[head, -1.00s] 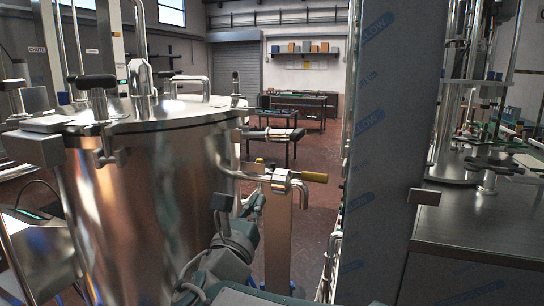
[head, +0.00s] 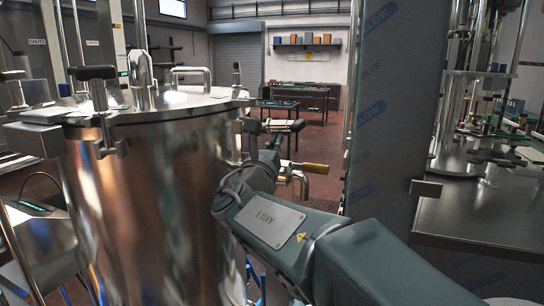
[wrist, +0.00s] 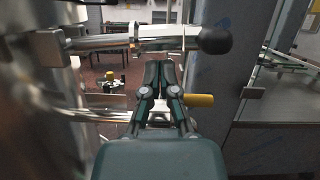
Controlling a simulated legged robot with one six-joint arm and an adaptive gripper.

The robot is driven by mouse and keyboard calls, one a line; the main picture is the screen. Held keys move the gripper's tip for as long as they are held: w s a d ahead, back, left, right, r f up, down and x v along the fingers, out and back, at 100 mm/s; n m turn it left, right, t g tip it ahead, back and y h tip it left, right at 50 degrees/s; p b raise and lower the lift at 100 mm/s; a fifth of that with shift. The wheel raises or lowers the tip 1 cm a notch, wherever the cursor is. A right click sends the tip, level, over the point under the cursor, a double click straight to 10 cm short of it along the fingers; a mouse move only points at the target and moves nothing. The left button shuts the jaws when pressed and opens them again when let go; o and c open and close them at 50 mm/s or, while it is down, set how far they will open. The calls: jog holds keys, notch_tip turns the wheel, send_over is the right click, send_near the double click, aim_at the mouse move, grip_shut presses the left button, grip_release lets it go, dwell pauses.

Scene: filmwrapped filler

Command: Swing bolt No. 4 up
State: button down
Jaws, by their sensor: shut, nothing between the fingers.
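A swing bolt (head: 272,126) with a black knob sticks out roughly level to the right from the steel vessel's (head: 165,190) rim; no number is readable on it. In the wrist view the bolt (wrist: 150,45) crosses the top, from a bracket at left to the round black knob at right. My gripper (wrist: 160,66) is shut and empty, its fingertips just below the bolt's shank in the picture; I cannot tell whether they touch it. In the head view my gripper (head: 268,152) is partly hidden by my wrist.
A bent pipe with a yellow handle (head: 315,168) sits just below the bolt, close to my gripper. A tall film-wrapped column (head: 385,110) stands to the right, beside a steel bench (head: 470,215). Other clamp bolts (head: 97,78) stand upright on the lid.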

aim_at(276, 124)
jog(key=shift+d+r+n+y, duration=0.1)
jog(key=shift+r+n+y, duration=0.55)
jog(key=shift+n, duration=0.35)
jog(key=shift+r+n, duration=0.35)
jog(key=shift+n, duration=0.15)
jog(key=r+n+y, duration=0.1)
jog(key=r+n, duration=0.1)
jog(key=n, duration=0.1)
jog(key=w+a+r+n+y, duration=0.2)
jog(key=a+r+n, duration=0.4)
jog(key=r, duration=0.1)
jog(key=shift+w+y, duration=0.2)
jog(key=shift+y, duration=0.15)
jog(key=shift+a, duration=0.15)
dwell(0.5)
jog(key=shift+f, duration=0.1)
